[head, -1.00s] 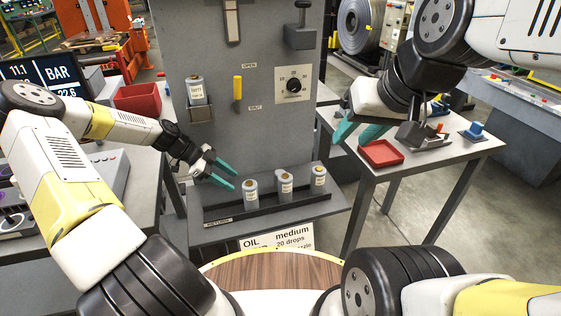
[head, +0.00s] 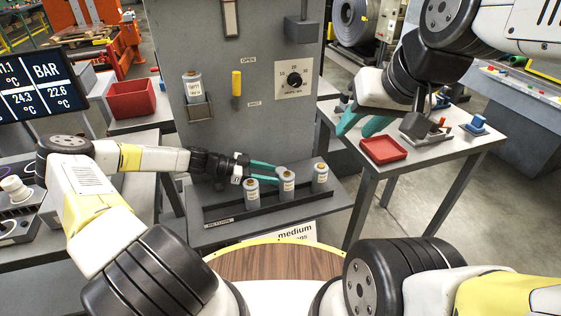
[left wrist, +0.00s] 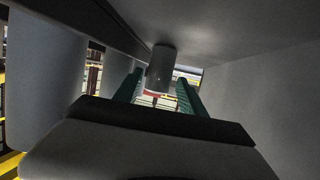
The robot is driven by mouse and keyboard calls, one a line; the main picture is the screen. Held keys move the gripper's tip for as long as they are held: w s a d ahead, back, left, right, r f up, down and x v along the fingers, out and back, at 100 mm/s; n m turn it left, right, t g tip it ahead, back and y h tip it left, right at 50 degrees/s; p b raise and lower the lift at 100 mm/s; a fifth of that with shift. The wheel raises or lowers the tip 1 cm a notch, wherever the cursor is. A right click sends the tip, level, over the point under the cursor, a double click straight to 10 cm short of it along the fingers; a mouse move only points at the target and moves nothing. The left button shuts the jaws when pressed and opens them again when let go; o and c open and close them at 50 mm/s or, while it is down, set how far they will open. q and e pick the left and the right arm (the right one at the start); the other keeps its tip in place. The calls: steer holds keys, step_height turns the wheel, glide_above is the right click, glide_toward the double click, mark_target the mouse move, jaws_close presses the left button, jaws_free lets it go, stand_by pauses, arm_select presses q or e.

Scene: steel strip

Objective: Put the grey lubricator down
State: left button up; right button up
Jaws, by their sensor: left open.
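Three grey canisters with pale labels stand upright in a row on the shelf: left (head: 252,192), middle (head: 287,186) and right (head: 320,179). My left gripper (head: 278,172) reaches rightward behind the left canister, its teal fingers apart. In the left wrist view a grey cylinder (left wrist: 161,66), apparently the lubricator, sits between the open fingers with gaps beside it. In the head view mostly just a grey top (head: 281,168) shows behind the middle canister; the rest is hidden. My right gripper (head: 354,130) is open and empty near the side table.
The shelf (head: 225,232) has a dark rail and a RETURN label. The grey panel (head: 222,60) behind it carries a canister labelled EMPTY (head: 193,88) in a holder, a yellow handle (head: 237,84) and a dial (head: 294,80). A red tray (head: 384,150) lies on the side table.

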arm_select(q)
steer(key=shift+x, duration=1)
jaws_close()
